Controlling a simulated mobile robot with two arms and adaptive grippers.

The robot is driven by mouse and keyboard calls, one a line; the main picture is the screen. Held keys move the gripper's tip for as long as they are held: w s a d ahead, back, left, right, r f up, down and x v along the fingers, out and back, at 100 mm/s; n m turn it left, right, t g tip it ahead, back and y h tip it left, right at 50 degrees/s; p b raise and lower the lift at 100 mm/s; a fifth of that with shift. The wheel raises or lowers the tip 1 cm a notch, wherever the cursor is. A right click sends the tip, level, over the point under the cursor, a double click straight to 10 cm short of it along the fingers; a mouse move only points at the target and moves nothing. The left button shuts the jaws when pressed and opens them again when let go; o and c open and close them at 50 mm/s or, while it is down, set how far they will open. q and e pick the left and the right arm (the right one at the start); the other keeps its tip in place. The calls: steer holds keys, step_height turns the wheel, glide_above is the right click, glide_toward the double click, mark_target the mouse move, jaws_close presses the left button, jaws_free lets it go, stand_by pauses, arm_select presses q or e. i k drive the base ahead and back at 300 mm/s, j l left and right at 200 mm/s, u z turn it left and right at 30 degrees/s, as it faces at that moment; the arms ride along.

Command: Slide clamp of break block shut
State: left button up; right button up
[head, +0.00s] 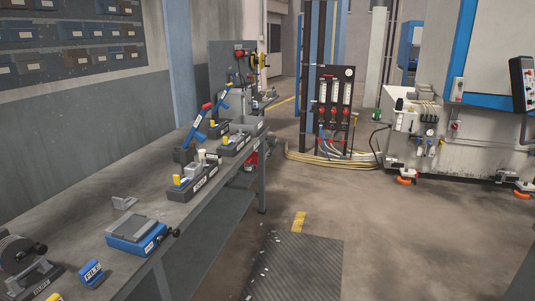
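Neither gripper shows in the head view. Along the workbench (88,208) on the left stand several labelled fixtures. A second dark block (233,147) with a yellow piece is farther back, with red-and-blue lever handles nearby. The labels are too small to read surely, so I cannot tell which one is the break block, nor whether its clamp is open or shut.
A blue fixture (138,237), a blue "FILE" block (91,272) and a dark wheel machine (20,257) stand at the near bench end. A small metal bracket (125,203) lies behind them.

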mark_target(226, 143)
steer(key=i+u, duration=0.1)
steer(key=i, duration=0.55)
steer(key=i+l+u, duration=0.15)
steer(key=i, duration=0.5)
steer(key=i+l+u, duration=0.1)
steer(key=i, duration=0.5)
steer(key=l, duration=0.1)
